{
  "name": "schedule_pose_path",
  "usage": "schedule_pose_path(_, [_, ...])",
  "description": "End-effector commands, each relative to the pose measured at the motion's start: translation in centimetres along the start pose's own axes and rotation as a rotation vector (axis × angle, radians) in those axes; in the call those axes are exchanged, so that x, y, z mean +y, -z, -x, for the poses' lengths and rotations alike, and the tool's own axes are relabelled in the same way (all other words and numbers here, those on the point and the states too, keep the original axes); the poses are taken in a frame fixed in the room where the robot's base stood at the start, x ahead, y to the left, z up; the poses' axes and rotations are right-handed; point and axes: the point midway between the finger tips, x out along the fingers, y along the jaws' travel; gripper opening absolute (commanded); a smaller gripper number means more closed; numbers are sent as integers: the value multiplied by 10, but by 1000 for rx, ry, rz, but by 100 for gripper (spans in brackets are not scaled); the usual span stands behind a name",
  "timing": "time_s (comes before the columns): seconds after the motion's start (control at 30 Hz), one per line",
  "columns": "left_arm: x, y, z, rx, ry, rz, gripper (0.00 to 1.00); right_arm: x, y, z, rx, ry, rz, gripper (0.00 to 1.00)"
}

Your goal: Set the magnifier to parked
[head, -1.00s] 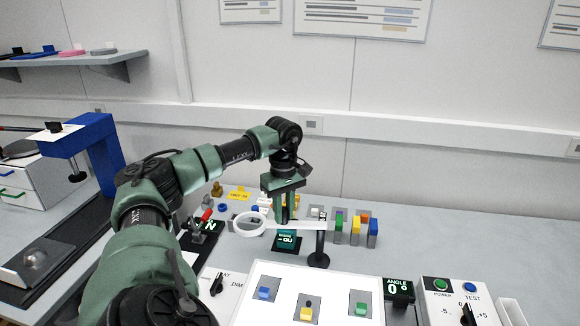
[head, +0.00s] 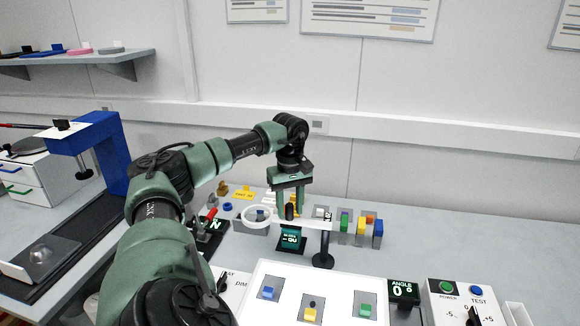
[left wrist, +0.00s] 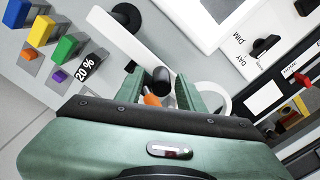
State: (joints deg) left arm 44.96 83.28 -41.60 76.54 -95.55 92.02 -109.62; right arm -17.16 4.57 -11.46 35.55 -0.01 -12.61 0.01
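The magnifier's white ring (head: 257,217) sits at the left end of a flat white arm. The arm runs right to a black post (head: 323,240) standing on the bench. A black knob (head: 289,211) stands up on the arm; it also shows in the left wrist view (left wrist: 161,78). My left gripper (head: 290,205) is over the arm, its two green fingers spread either side of the knob's top. In the left wrist view gaps show between the fingers (left wrist: 161,92) and the knob. My right gripper is not in view.
Below the arm is a small lit display (head: 291,239). Coloured blocks (head: 360,228) stand right of the post. A lit white panel (head: 250,305) with small blocks lies in front. A blue bracket (head: 115,150) stands left. The bench at right rear is clear.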

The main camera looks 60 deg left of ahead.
Motion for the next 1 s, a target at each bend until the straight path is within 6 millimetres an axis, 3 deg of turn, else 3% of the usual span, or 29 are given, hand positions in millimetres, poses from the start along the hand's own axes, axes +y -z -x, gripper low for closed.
schedule_pose_path(0.37, [0, -1, 2, -3, 3, 0, 43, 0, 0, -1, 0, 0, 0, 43])
schedule_pose_path(0.8, [2, 0, 68, -3, -1, -1, 43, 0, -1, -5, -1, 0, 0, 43])
schedule_pose_path(1.0, [0, 0, 77, -2, 3, 0, 43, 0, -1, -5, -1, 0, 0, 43])
